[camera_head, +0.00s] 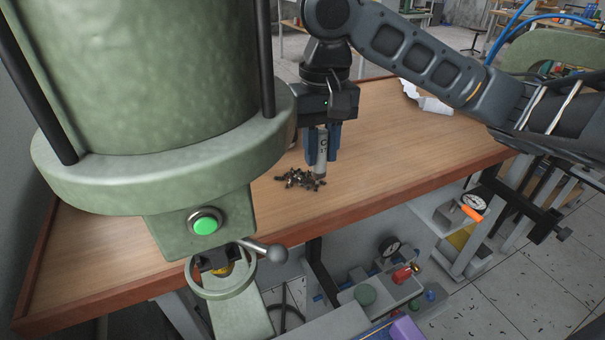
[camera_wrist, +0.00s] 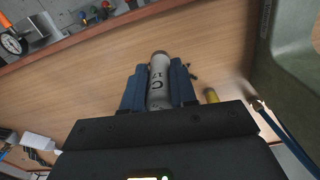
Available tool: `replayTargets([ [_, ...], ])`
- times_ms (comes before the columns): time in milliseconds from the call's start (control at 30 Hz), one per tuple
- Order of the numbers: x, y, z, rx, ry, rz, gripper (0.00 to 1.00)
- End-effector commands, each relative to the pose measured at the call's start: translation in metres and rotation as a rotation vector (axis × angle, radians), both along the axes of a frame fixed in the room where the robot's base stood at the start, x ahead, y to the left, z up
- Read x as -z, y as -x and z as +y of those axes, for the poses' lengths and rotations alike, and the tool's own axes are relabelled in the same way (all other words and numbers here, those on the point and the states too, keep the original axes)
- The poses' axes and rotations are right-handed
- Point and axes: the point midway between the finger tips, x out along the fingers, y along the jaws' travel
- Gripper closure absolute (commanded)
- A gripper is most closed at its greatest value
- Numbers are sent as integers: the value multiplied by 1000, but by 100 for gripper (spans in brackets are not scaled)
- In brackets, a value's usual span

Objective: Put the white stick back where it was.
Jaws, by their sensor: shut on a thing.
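The white stick (camera_head: 322,152) is a short pale cylinder with dark lettering. It is upright between the blue fingers of my gripper (camera_head: 322,150), just above or touching the pile of dark scraps on the wooden table (camera_head: 390,150); I cannot tell which. In the wrist view the stick (camera_wrist: 159,80) points away from my gripper (camera_wrist: 159,90), with its far end clear of the fingers. My gripper is shut on it.
A pile of small dark scraps (camera_head: 297,179) lies on the table by the stick. A large green machine (camera_head: 150,170) with a green button (camera_head: 205,225) stands at the left. Crumpled white paper (camera_head: 428,98) lies at the back right. The tabletop's right part is clear.

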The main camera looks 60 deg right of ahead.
Motion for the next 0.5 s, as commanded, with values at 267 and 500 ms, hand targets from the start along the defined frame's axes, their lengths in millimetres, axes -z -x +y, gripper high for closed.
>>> replayTargets([
  [267, 17, -24, 12, 1, 1, -1, 98],
  [500, 48, -24, 12, 1, 1, 1, 98],
])
